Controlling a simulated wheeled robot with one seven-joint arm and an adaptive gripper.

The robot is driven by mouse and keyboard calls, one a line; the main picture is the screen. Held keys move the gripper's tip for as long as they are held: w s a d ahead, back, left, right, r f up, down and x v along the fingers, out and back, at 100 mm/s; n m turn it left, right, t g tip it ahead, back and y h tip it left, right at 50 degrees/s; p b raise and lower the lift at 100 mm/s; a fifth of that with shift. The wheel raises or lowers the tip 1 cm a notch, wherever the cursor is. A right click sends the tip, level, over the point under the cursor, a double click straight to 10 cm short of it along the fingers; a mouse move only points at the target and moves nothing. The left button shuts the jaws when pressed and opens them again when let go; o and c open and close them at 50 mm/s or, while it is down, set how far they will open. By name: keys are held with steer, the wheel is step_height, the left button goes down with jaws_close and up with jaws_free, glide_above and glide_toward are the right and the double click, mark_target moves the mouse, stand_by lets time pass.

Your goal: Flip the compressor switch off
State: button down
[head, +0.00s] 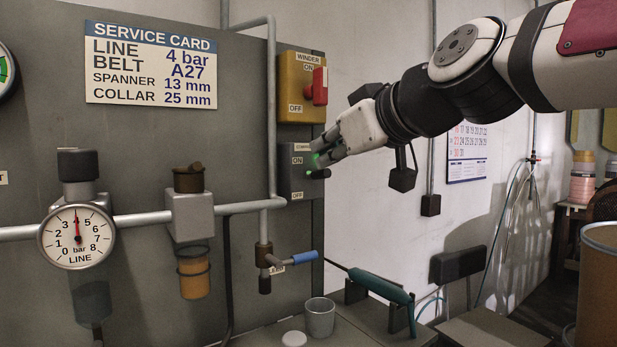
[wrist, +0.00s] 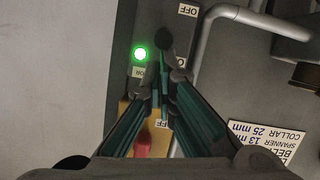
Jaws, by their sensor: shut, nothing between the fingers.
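The compressor switch (head: 302,184) is a small grey box on the panel's right edge, with an ON label above and an OFF label below. Its black handle (head: 318,174) sticks out between the labels, just below my fingertips; whether it is thrown up or down is hard to tell. The handle's round end (wrist: 166,38) shows just ahead of my fingers in the wrist view. A green lamp (wrist: 140,54) on the box is lit. My gripper (head: 320,156) is shut and empty at the upper part of the box; contact with the handle cannot be told.
The yellow winder switch box (head: 293,88) with a red handle (head: 318,86) is just above. A grey pipe (head: 271,130) runs down left of the switch. A blue-handled valve (head: 303,257) is below. The wall to the right is open.

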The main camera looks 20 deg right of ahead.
mark_target(329, 173)
steer(key=f+t+b, duration=0.1)
steer(key=b, duration=0.5)
steer(key=s+f+t+b, duration=0.1)
steer(key=f+b, duration=0.1)
steer(key=b, duration=0.4)
steer(key=shift+s+d+f+y, duration=0.15)
steer(key=shift+d+y, duration=0.05)
steer(key=shift+y, duration=0.1)
steer(key=shift+s+f+b, duration=0.1)
steer(key=shift+f+b, duration=0.5)
steer(key=shift+b, duration=0.55)
steer(key=shift+f, duration=0.2)
